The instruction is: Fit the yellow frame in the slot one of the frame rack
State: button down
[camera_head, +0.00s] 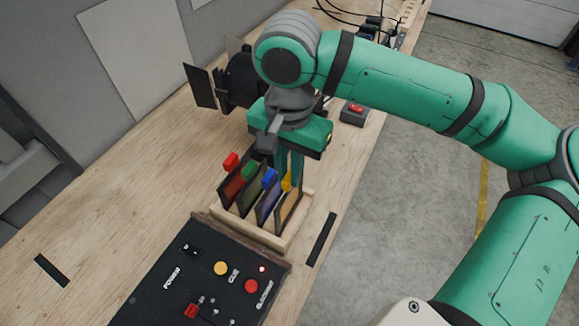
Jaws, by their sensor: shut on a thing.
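The wooden frame rack (255,234) stands on the bench and holds several upright dark-edged frames with coloured tabs. The yellow frame (288,209), with a yellow tab and a tan panel, is at the right end of the row. My gripper (289,180) points down over the rack and is shut on the yellow frame near its tab. The frame's lower edge is behind the rack wall, so I cannot tell how deep it sits. The red (231,161), green (249,170) and blue (270,178) tabbed frames stand to its left.
A black control panel (205,275) with buttons and switches lies just in front of the rack. A dark camera-like device (239,79) stands behind, and a red-button box (355,112) is at the back right.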

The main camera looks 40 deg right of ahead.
jog(key=shift+f, duration=1.4)
jog(key=c, duration=1.7)
grip_release()
jog(key=shift+o, duration=0.2)
jog(key=shift+r, duration=0.15)
notch_tip(320, 180, up, 11)
jog(key=shift+f, duration=0.2)
